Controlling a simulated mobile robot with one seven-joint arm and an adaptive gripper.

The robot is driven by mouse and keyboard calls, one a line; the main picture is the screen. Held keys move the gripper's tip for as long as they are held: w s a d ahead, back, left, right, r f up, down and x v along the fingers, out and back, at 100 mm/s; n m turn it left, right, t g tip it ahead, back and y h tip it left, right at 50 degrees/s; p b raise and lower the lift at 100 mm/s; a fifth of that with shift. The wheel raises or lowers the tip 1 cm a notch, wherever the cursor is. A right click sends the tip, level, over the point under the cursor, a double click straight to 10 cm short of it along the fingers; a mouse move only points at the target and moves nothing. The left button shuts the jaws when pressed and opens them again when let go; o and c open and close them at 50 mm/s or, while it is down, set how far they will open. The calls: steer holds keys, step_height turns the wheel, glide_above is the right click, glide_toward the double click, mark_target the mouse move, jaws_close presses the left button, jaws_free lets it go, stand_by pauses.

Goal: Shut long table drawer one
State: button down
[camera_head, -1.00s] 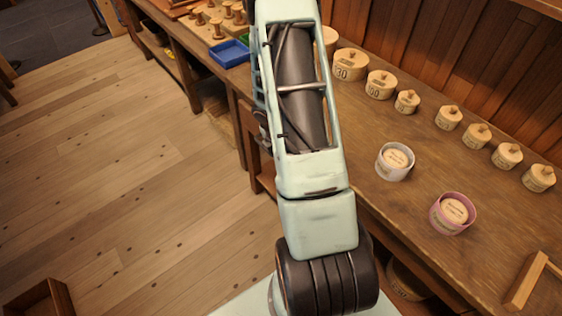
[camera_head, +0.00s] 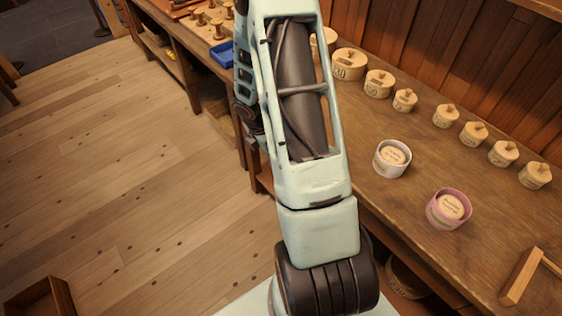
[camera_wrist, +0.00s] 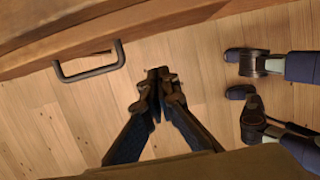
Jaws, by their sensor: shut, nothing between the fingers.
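In the wrist view a dark bail handle (camera_wrist: 90,68) stands out from a wooden drawer front (camera_wrist: 150,33) along the top left. I cannot tell from this angle how far the drawer is out. My gripper (camera_wrist: 163,76) is shut with its fingertips together and empty, over the plank floor. It is to the right of the handle and apart from it. In the head view the long wooden table (camera_head: 415,215) runs down the right side. My arm hides the gripper and much of the table's front there.
White (camera_head: 392,158) and pink (camera_head: 449,208) round tubs and several lidded wooden pots (camera_head: 379,84) stand on the table. A blue tray (camera_head: 222,54) is further back. Dark jointed parts (camera_wrist: 265,63) show at the wrist view's right. Open floor (camera_head: 120,180) lies left.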

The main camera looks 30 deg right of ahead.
steer(key=v, duration=0.6)
steer(key=s+a+f+n+g+h+b, duration=0.2)
steer(key=s+f+n+h+b, duration=0.1)
steer(key=f+n+b, duration=0.3)
steer(key=s+a+f+n+g+h+b, duration=0.2)
steer(key=f+n+h+b, duration=0.15)
steer(key=f, duration=0.35)
steer(key=w+a+n+t+h+b, duration=0.4)
steer(key=a+n+t+h+b, duration=0.15)
steer(key=n+h, duration=0.3)
steer(key=w+d+b, duration=0.1)
steer(key=d, duration=1.3)
steer(key=shift+d+r, duration=0.3)
steer(key=shift+d, duration=0.05)
